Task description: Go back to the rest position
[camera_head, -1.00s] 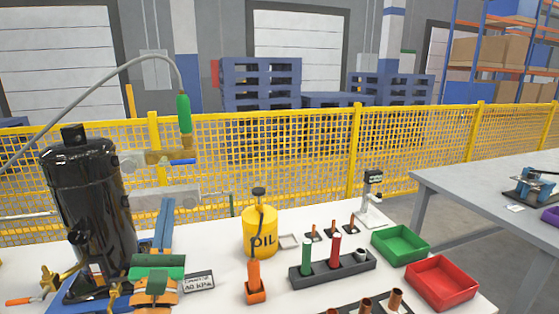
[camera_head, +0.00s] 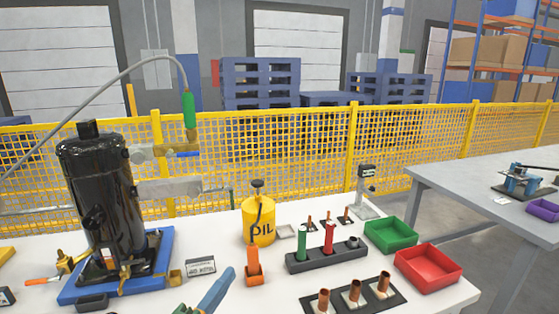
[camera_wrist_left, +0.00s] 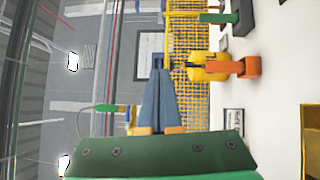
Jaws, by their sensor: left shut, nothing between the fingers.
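My left gripper (camera_head: 227,277) shows at the bottom edge of the head view, with blue fingers pointing up and right. Most of its arm is out of frame. In the left wrist view its two blue-grey fingers (camera_wrist_left: 160,75) meet at the tips, with nothing between them, above the green gripper body. It is apart from the black compressor (camera_head: 103,195), which stands upright on a blue pallet (camera_head: 160,250) at the left. My right gripper is not in view.
On the white table stand a yellow oil can (camera_head: 257,228), an orange holder (camera_head: 253,268), a dark rack (camera_head: 325,258) with green and red pieces, a copper-fitting rack (camera_head: 340,302), a green tray (camera_head: 390,247) and a red tray (camera_head: 430,280). A yellow fence (camera_head: 330,150) runs behind.

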